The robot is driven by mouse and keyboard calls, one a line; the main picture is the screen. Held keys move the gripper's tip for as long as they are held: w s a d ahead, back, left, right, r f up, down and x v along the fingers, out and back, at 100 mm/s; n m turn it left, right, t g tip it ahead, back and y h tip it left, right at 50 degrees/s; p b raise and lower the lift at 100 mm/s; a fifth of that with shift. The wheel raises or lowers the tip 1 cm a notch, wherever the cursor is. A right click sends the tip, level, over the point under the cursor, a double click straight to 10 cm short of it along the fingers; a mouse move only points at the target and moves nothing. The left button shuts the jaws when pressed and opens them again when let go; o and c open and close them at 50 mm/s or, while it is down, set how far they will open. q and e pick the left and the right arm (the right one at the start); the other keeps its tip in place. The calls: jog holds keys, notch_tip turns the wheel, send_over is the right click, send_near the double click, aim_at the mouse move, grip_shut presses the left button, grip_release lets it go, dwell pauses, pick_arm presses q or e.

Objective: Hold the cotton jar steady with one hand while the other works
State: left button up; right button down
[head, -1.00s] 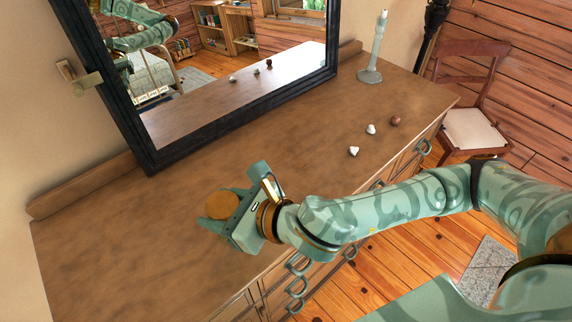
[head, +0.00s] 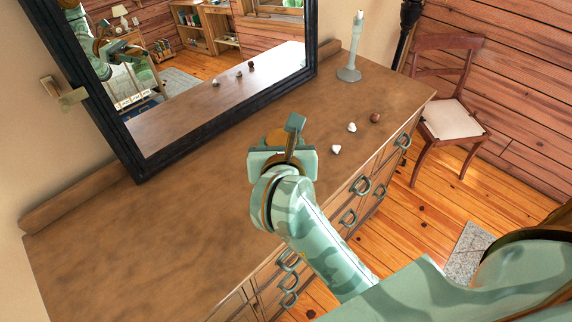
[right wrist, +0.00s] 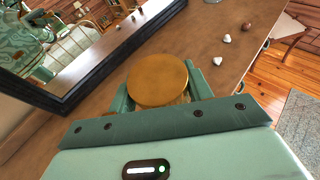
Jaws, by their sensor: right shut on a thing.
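The cotton jar, with a round orange-brown lid (right wrist: 157,80), is between the two green fingers of my right gripper (right wrist: 162,88) in the right wrist view. My right gripper (head: 280,150) is shut on it, over the middle of the dresser top. In the head view the gripper's body hides most of the jar; only a brown bit (head: 275,136) shows past it. I cannot tell whether the jar touches the dresser top. The lid hides the jar's contents. My left gripper is not in view.
The wooden dresser top (head: 120,230) is clear at left. A black-framed mirror (head: 140,165) stands along its back. To the right are two small white things (head: 336,149) (head: 351,127), a reddish-brown one (head: 375,118) and a pale candlestick (head: 349,72). A chair (head: 447,115) stands beyond.

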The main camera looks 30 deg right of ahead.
jog(key=w+d+f+b, duration=0.1)
jog(key=w+d+f, duration=0.1)
jog(key=w+f, duration=0.2)
jog(key=w+d+f+b, duration=0.1)
jog(key=w+d+f, duration=0.1)
jog(key=w+f, duration=0.2)
jog(key=w+d+f+b, duration=0.1)
jog(key=w+d+f, duration=0.2)
jog(key=w+f, duration=0.1)
jog(key=shift+w+f+b, duration=0.1)
jog(key=shift+f+b, duration=0.3)
jog(key=shift+f, duration=0.35)
jog(key=shift+f, duration=0.25)
jog(key=c, duration=0.6)
grip_release()
jog(key=shift+r, duration=0.1)
